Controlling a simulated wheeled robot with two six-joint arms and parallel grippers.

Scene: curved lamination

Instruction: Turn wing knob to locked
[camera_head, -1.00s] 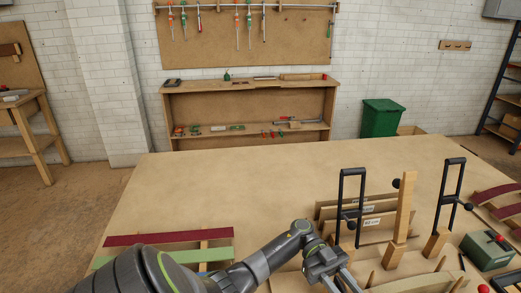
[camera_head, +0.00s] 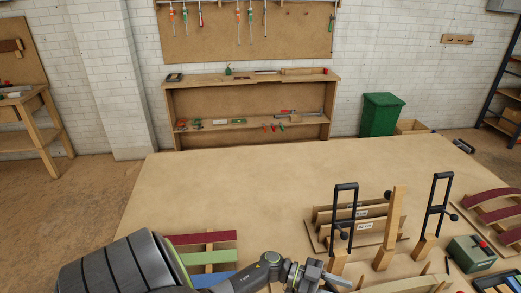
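My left gripper (camera_head: 335,280) is at the bottom edge of the head view, pointing right, in front of a wooden form with pegs (camera_head: 410,284). Its fingers are small and partly cut off, so I cannot tell whether they are open. Two black-framed clamps, the left clamp (camera_head: 336,217) and the right clamp (camera_head: 431,205), stand upright on wooden blocks. Dark round knobs show near them, one by the tall wooden post (camera_head: 391,225) and one at the right clamp (camera_head: 453,217). I cannot make out which part is the wing knob. My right gripper is out of view.
A green box (camera_head: 470,255) with a red part on top sits at the right. Labelled boards (camera_head: 345,212) stand behind the left clamp. Maroon, green and blue strips (camera_head: 200,238) lie at the left, partly behind my arm. The table's middle and far area (camera_head: 250,185) is clear.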

